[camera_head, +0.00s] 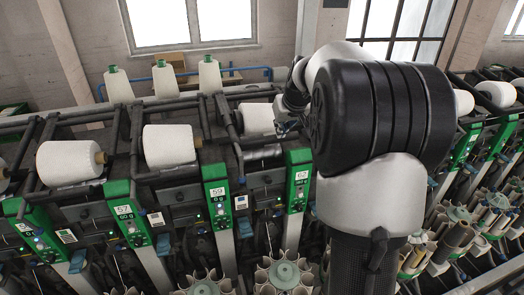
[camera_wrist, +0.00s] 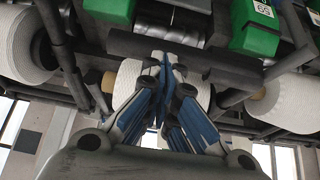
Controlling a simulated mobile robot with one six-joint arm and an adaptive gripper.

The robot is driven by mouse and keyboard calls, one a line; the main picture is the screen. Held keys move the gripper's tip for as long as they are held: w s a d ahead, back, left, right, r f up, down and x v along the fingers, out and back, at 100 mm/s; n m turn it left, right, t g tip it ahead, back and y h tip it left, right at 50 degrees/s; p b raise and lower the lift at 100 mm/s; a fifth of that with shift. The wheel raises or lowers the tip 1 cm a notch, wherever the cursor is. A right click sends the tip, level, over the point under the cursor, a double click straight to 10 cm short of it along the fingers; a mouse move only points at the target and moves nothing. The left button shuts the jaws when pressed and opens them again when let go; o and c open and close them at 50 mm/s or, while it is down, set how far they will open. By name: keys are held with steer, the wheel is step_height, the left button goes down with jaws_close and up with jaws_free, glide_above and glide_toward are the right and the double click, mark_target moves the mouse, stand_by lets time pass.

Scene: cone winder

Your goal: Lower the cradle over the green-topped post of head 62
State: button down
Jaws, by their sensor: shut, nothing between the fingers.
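The green-topped post of head 62 (camera_head: 298,180) stands left of my arm in the head view, its label small but apparently reading 62. Above and behind it, a white yarn cone (camera_head: 257,118) sits in its dark cradle, with a bare metallic drum (camera_head: 262,152) showing below. My gripper (camera_head: 287,128) is at the right end of this cone, partly hidden by my arm. In the wrist view my gripper (camera_wrist: 166,62) is shut and empty, its blue fingertips together in front of the white cone (camera_wrist: 128,82). A dark bar (camera_wrist: 165,46) crosses close by the fingertips; contact cannot be told.
Neighbouring heads with white cones (camera_head: 168,146) and a green post numbered 59 (camera_head: 217,190) stand to the left. Several small cones (camera_head: 165,78) stand on the rear rail. Bobbin magazines (camera_head: 283,274) fill the front below.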

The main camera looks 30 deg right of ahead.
steer(key=shift+f+b, duration=1.05)
steer(key=shift+f, duration=0.55)
steer(key=shift+s+r+p, duration=0.2)
steer(key=shift+r+p, duration=0.1)
steer(key=shift+r, duration=0.4)
steer(key=p+v, duration=0.2)
steer(key=v, duration=0.5)
steer(key=shift+w, duration=0.25)
steer(key=shift+r, duration=0.1)
steer(key=s+a+f+n+b, duration=0.1)
steer(key=s+a+f+b, duration=0.35)
steer(key=a, duration=0.25)
steer(key=s+a+f+g+y+b, duration=0.1)
steer(key=s+a+f+b, duration=0.25)
steer(key=s+a, duration=0.2)
steer(key=s+a+f+n+b, duration=0.1)
steer(key=s+a+f+b, duration=0.3)
steer(key=a, duration=0.3)
steer(key=s+a+f+b, duration=0.3)
steer(key=s+f+b, duration=0.1)
steer(key=s+f, duration=0.3)
steer(key=s+a+f+g+b, duration=0.1)
steer(key=s+a+f+b, duration=0.3)
steer(key=s+f, duration=0.4)
steer(key=shift+s+a+n+y+b, duration=0.25)
steer(key=shift+s+n+y+b, duration=0.15)
steer(key=shift+s, duration=0.15)
